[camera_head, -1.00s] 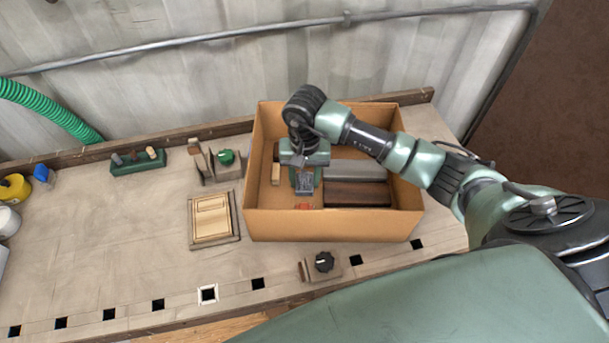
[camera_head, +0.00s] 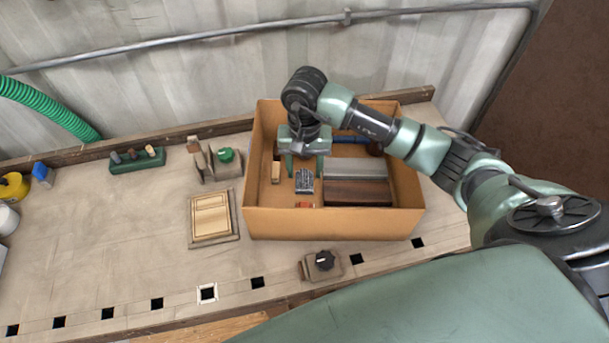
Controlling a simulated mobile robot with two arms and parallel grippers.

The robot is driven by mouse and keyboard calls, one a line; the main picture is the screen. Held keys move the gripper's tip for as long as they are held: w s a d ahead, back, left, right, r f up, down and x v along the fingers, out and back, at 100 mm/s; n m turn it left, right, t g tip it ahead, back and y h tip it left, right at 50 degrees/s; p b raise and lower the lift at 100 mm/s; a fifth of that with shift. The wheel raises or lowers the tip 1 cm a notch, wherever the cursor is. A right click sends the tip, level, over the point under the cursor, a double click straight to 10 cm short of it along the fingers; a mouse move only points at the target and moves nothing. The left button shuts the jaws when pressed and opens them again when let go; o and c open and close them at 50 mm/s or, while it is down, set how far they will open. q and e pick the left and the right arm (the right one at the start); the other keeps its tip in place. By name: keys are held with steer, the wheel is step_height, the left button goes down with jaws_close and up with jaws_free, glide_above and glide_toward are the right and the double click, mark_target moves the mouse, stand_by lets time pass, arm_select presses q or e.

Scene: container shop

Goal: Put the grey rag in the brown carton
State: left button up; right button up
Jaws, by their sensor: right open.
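The brown carton (camera_head: 330,225) stands open on the workbench. The grey rag (camera_head: 304,181), a small dark grey patterned piece, lies inside on the carton floor, left of the middle. My right gripper (camera_head: 303,170) is over the inside of the carton, just behind the rag in the picture. Its two green fingers are spread, with nothing seen between them, and the rag looks clear of them. My left gripper is not in view.
The carton also holds a grey block (camera_head: 355,169), a dark brown block (camera_head: 358,191), a small wooden block (camera_head: 276,172) and a blue item (camera_head: 350,139). A framed wooden panel (camera_head: 212,217) lies left of the carton. A black knob (camera_head: 324,260) stands in front. The bench's left middle is clear.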

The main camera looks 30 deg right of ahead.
mark_target(305, 175)
step_height(305, 175, up, 9)
steer(key=b, duration=0.1)
steer(key=shift+f, duration=0.15)
